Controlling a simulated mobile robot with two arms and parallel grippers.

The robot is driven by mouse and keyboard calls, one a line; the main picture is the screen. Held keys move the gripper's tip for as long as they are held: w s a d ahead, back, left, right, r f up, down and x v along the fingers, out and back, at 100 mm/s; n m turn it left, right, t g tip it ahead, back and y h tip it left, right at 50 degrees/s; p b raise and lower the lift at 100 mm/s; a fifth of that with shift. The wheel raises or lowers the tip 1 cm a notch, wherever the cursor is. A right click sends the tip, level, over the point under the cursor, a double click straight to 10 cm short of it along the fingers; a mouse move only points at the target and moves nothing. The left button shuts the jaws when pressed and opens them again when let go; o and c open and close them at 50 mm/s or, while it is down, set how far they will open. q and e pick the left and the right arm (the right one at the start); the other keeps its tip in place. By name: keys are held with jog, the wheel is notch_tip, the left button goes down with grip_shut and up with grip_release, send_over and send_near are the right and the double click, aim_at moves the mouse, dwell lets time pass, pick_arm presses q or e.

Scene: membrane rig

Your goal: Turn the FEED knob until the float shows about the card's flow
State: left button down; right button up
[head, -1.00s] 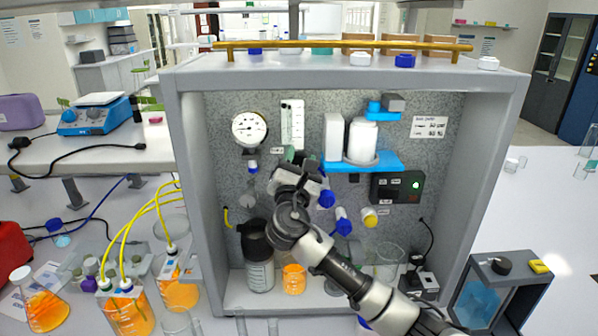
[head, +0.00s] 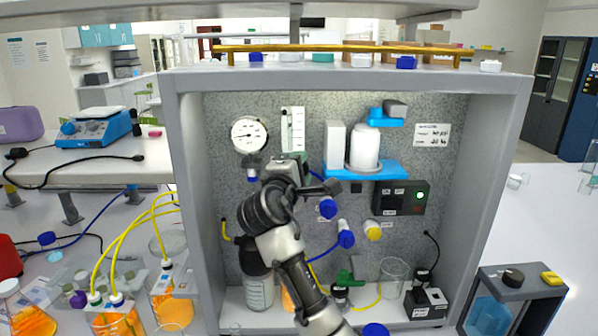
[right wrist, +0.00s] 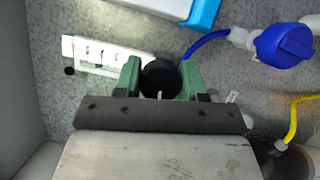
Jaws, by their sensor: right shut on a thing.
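The FEED knob (right wrist: 160,76) is round and black in the right wrist view. My right gripper (right wrist: 160,80) has its green fingers shut on either side of it. In the head view the right gripper (head: 288,163) is against the rig's back panel and hides the knob. The flow meter (head: 293,129), a white upright scale, is just above the gripper; it also shows in the right wrist view (right wrist: 100,55). Its float is too small to read. The white card (head: 431,135) is at the panel's upper right, its writing blurred. My left gripper is not in view.
A round gauge (head: 249,135) is left of the flow meter. A blue bracket (head: 385,170) with a white housing is to the right. Blue valve handles (head: 346,240) sit to the lower right of the gripper. Bottles and a beaker (head: 395,272) stand on the rig floor.

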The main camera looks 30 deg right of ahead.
jog(key=m, duration=0.2)
jog(key=m+g+y, duration=0.1)
jog(key=m, duration=0.1)
jog(key=shift+f+m+y, duration=0.1)
jog(key=shift+m+y, duration=0.2)
jog(key=shift+f, duration=0.1)
dwell(0.5)
jog(key=o, duration=0.9)
jog(key=shift+s, duration=0.1)
jog(key=shift+s+a, duration=0.2)
jog(key=shift+a, duration=0.05)
jog(key=b+v, duration=0.3)
jog(key=v, duration=0.7)
jog(key=shift+r, duration=0.35)
